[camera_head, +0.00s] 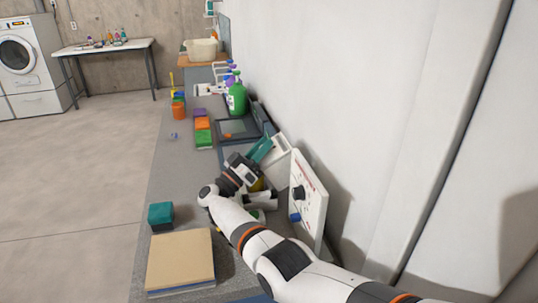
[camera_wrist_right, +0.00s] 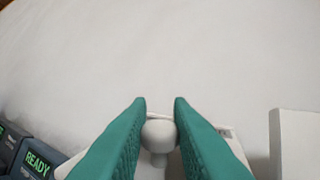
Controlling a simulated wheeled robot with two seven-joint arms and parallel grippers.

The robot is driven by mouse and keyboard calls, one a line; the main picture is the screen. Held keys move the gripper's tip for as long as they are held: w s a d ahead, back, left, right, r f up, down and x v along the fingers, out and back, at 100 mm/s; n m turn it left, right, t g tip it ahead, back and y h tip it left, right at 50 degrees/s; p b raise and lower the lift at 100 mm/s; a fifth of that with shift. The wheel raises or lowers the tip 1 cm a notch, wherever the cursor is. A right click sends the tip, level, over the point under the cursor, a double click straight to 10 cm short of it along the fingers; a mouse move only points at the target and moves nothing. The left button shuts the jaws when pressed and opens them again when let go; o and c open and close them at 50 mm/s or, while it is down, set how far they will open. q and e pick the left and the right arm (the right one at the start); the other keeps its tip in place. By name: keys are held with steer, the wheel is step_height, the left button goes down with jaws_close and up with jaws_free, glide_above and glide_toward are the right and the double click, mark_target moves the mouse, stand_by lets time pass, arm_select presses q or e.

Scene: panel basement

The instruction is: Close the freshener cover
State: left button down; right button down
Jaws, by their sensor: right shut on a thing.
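My right gripper (camera_head: 266,145) reaches over the counter, its teal fingers at a white, box-like thing (camera_head: 279,152) by the wall. This seems to be the freshener, but its cover cannot be clearly told apart. In the right wrist view, the gripper (camera_wrist_right: 160,103) has a white rounded knob (camera_wrist_right: 160,133) between its fingers and is shut on it. A white edge shows below the knob, partly hidden by the fingers. How far the cover stands open cannot be seen. My left gripper is not in view.
A white panel (camera_head: 313,190) with a black knob stands close to my right arm. A green bottle (camera_head: 237,99) and a dark device (camera_wrist_right: 36,160) reading READY are nearby.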

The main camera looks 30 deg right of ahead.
steer(key=shift+a+f+n, duration=0.15)
steer(key=shift+a+n, duration=0.15)
steer(key=shift+t, duration=0.3)
steer(key=c, duration=1.4)
jaws_free()
steer(key=shift+a+f+b, duration=0.15)
steer(key=shift+a+b, duration=0.05)
steer(key=shift+b, duration=0.2)
steer(key=s+a, duration=0.1)
steer(key=a, duration=0.3)
steer(key=s+a+b, duration=0.1)
steer(key=a, duration=0.3)
steer(key=s+a+b, duration=0.1)
steer(key=a, duration=0.3)
steer(key=shift+a+f, duration=0.15)
